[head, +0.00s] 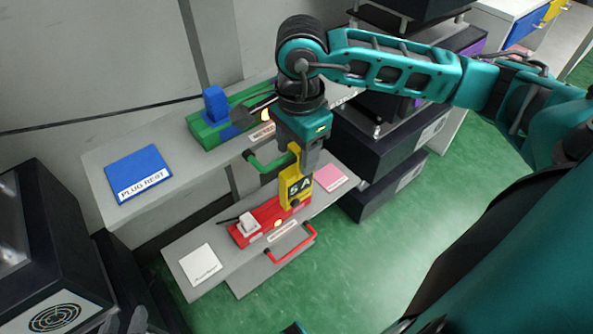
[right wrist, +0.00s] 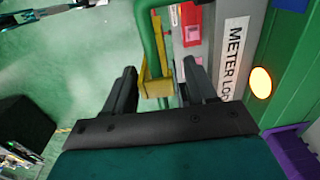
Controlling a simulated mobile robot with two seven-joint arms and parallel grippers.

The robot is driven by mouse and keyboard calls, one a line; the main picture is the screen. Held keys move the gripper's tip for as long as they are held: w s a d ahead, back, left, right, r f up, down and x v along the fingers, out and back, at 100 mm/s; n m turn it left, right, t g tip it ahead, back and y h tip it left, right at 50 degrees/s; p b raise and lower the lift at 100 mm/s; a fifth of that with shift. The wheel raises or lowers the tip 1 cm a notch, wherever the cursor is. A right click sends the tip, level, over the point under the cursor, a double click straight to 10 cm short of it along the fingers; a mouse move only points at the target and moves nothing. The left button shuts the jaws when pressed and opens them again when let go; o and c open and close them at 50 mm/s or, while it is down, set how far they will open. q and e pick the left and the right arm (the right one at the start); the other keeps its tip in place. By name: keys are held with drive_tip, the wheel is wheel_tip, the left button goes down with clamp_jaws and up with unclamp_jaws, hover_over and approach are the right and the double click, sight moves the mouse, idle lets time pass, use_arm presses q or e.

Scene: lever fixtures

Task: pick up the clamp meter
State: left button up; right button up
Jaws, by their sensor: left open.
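The yellow clamp meter (head: 284,191), marked "5 A", stands at the right end of a red fixture (head: 258,221) on the lower shelf. My right gripper (head: 310,160) is directly above and beside its top in the head view. In the right wrist view, a yellow part of the meter (right wrist: 155,88) lies between the spread fingers of my right gripper (right wrist: 162,78). Gaps show on both sides, so the fingers do not look closed on it. My left gripper (head: 124,322) is at the lower left edge, mostly cut off, away from the meter.
A green fixture (head: 208,131) with a blue block (head: 215,103) stands on the upper shelf beside a blue "PLUG REST" pad (head: 138,172). A green handle (head: 262,165) and a red handle (head: 292,246) project from the shelf fronts. Dark cabinets (head: 385,145) stand right; green floor is clear.

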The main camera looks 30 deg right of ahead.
clamp_jaws()
idle(0.3)
idle(0.3)
